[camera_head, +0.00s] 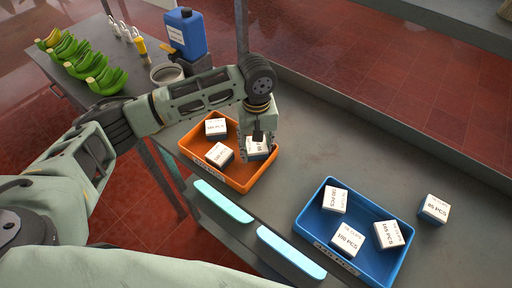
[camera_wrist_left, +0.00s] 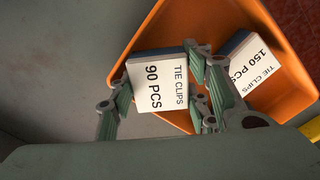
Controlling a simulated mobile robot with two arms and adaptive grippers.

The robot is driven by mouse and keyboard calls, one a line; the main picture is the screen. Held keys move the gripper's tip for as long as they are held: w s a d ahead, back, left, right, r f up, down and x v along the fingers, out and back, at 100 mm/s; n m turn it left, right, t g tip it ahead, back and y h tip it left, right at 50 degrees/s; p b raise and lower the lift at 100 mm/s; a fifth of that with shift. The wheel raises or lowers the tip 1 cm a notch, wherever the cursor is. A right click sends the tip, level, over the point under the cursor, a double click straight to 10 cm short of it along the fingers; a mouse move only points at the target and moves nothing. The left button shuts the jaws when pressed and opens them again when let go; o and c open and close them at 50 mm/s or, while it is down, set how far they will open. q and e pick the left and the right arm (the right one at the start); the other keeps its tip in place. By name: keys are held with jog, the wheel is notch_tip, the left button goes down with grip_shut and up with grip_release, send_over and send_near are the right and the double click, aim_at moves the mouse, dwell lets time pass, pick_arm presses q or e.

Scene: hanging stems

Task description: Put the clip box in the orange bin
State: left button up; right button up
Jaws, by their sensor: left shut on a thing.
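The orange bin (camera_head: 240,183) stands on the grey bench, left of centre in the head view; its floor also shows in the left wrist view (camera_wrist_left: 200,28). My left gripper (camera_head: 256,150) points down over the bin's right side. It is shut on a clip box (camera_head: 258,153); in the left wrist view this box (camera_wrist_left: 158,84) reads "TIE CLIPS 90 PCS". The box is at the bin, but I cannot tell whether it touches the floor. Two other clip boxes, a rear one (camera_head: 215,127) and a front one (camera_head: 219,155), lie in the bin. My right gripper is not in view.
A blue bin (camera_head: 322,242) with several clip boxes stands to the right. A loose clip box (camera_head: 434,209) lies beyond it. Green bananas (camera_head: 107,80), a blue jug (camera_head: 186,33) and a round container (camera_head: 167,75) stand at the back left.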

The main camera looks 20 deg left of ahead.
aim_at(256, 144)
pick_arm(q)
jog(key=shift+f, duration=1.1)
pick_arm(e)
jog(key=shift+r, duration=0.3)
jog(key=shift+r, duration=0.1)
pick_arm(q)
jog(key=o, duration=0.7)
jog(key=shift+f, duration=0.1)
jog(key=shift+o, duration=0.8)
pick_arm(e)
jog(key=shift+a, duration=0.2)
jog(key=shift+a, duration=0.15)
pick_arm(q)
notch_tip(256, 144, up, 12)
jog(key=shift+r+b, duration=0.15)
jog(key=shift+b, duration=0.85)
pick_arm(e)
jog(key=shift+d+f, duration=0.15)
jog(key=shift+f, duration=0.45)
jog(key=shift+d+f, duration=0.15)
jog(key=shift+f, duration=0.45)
